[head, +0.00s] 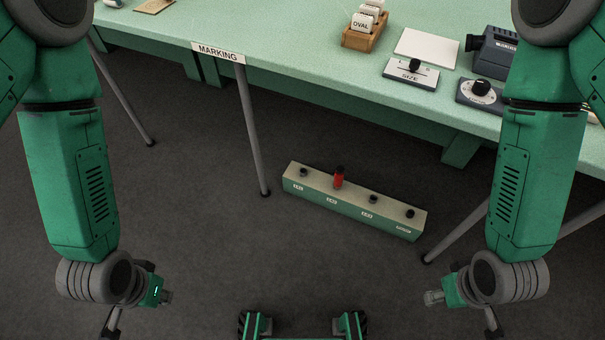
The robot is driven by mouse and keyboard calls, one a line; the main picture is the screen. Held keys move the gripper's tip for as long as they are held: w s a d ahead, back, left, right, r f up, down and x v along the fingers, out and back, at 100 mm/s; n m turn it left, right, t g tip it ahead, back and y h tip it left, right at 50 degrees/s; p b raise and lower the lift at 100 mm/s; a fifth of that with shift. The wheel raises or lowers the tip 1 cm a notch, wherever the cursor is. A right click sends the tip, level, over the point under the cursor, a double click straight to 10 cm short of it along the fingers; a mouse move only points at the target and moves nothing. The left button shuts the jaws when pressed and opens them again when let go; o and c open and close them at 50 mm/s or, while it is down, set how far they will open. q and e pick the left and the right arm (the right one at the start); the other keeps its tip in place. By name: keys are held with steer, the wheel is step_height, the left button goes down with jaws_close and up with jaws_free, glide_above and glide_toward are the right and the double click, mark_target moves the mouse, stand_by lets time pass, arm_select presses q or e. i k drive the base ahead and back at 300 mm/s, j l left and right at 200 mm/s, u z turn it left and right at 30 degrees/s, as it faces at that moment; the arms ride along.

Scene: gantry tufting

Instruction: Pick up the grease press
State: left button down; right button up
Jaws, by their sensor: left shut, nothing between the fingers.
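A small red cylinder (339,180) with a black top stands upright on a long green box on the floor. It is the only red thing in view and seems to be the grease press, though no readable label confirms this. My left gripper (167,297) is low at the left, shut and empty, well away from the red cylinder. My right gripper (432,298) is low at the right, below the box in the picture and apart from it. It is small and seen end-on, so I cannot tell its opening.
The long box (305,202) also carries several black knobs. A green table (300,60) spans the back, with a MARKING sign (217,52) and grey legs (253,140). A card rack (364,36), SIZE block (410,74) and dial (481,92) stand on it. Dark floor is clear around the box.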

mark_target(338, 179)
steer(key=i+l+z, duration=0.1)
steer(key=z, duration=0.35)
steer(key=i+z, duration=0.5)
steer(key=z, duration=0.35)
